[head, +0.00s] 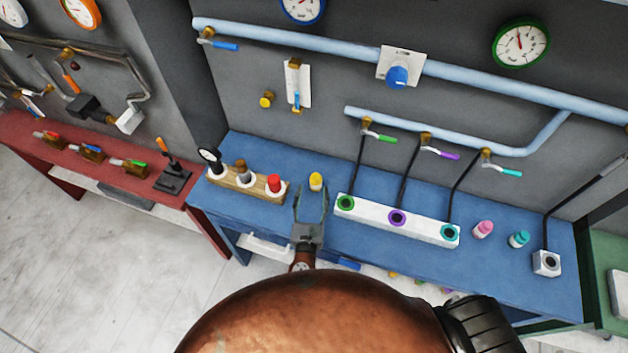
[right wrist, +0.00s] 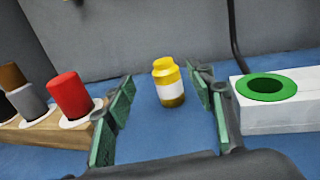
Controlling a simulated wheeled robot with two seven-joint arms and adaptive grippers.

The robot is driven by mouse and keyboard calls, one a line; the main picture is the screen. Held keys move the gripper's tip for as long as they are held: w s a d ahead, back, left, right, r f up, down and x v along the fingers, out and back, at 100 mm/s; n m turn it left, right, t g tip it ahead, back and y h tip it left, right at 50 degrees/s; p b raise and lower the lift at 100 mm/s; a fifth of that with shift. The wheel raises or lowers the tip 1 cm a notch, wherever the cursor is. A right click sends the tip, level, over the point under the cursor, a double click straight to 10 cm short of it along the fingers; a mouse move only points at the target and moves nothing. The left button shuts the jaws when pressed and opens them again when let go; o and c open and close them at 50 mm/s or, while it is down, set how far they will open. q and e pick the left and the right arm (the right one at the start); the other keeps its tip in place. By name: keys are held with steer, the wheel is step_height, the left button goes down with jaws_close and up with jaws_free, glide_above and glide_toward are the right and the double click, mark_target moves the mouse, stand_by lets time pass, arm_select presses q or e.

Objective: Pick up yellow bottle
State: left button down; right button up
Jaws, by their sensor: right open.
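The yellow bottle (head: 316,181) stands upright on the blue table, just beyond my right gripper. It has a white band around its middle, seen in the right wrist view (right wrist: 169,83). My right gripper (head: 311,194) is open and empty, its fingers pointing at the bottle. In the right wrist view the bottle shows between and beyond the two fingers (right wrist: 163,98), apart from both. My left gripper is not in view.
A wooden rack (head: 230,183) with red, brown-grey and dark pieces stands close on the left. A white block (head: 370,211) with coloured rings stands close on the right. Pink (head: 483,229) and teal (head: 519,239) bottles stand farther right. Pipes and gauges line the wall behind.

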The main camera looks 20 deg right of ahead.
mark_target(315, 182)
steer(key=shift+x, duration=0.9)
steer(key=x, duration=0.4)
steer(key=shift+w+d, duration=0.25)
steer(key=shift+d, duration=0.15)
steer(key=shift+c, duration=0.4)
steer(key=c, duration=1.2)
steer(key=shift+r+p, duration=0.15)
steer(key=shift+p, duration=0.15)
